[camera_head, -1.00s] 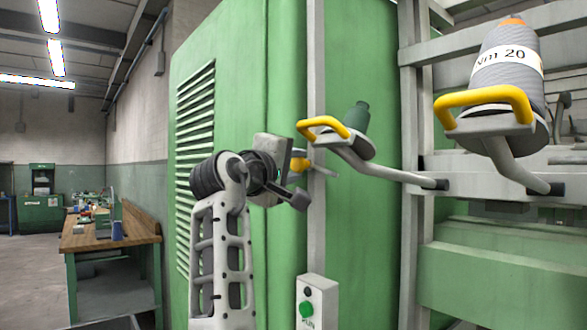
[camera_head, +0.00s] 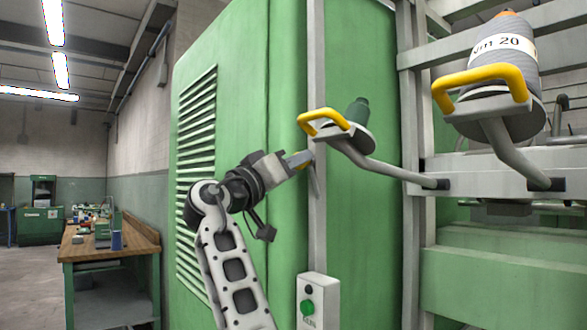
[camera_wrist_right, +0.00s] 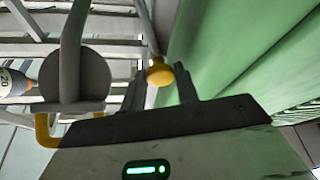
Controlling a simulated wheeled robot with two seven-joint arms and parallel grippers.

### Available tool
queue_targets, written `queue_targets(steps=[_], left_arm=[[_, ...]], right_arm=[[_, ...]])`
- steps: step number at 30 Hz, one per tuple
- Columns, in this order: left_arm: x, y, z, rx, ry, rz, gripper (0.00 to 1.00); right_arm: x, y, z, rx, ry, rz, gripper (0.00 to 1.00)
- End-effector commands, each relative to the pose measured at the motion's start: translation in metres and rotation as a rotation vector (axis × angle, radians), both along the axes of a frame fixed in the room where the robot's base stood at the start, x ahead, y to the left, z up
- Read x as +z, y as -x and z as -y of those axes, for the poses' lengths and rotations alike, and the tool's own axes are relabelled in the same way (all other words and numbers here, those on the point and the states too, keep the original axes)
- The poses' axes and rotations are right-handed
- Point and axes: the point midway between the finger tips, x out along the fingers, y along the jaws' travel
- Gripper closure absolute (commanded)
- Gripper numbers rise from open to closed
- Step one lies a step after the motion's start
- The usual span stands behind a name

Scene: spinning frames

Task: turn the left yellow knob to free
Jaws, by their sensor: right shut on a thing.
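The left yellow knob shows as a small yellow patch (camera_head: 303,166) beside the grey upright post in the head view, mostly hidden by my gripper. In the right wrist view the yellow knob (camera_wrist_right: 160,72) sits between the fingertips. My right gripper (camera_head: 300,160) is shut on this knob, and its fingers also show in the wrist view (camera_wrist_right: 160,88). The knob's turned position cannot be read. My left gripper is not in view.
A yellow-handled holder (camera_head: 325,118) with a dark green cone (camera_head: 357,111) is just above right of my gripper. A larger yellow-handled holder (camera_head: 480,76) carries a grey spool (camera_head: 500,55). A switch box (camera_head: 317,300) is below. Green cabinet panels (camera_head: 245,90) stand behind.

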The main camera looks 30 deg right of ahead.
Motion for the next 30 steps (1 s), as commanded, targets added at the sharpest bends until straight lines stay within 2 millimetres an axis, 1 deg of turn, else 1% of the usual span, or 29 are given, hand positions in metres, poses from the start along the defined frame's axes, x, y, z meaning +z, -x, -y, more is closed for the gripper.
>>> queue_targets(steps=[6, 15, 22, 30], left_arm=[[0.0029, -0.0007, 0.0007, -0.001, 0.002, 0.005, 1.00], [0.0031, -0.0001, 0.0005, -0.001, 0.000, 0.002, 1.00], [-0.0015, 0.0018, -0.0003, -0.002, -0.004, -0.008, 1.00], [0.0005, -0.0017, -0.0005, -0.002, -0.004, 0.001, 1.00]], right_arm=[[-0.0015, -0.0013, 0.0005, -0.004, -0.016, 0.167, 0.92], [-0.0018, -0.0022, 0.0001, -0.002, -0.029, 0.318, 0.92], [-0.0026, -0.0025, 0.0000, -0.001, -0.034, 0.363, 0.92], [-0.0027, -0.0025, 0.0001, 0.000, -0.035, 0.369, 0.92]])
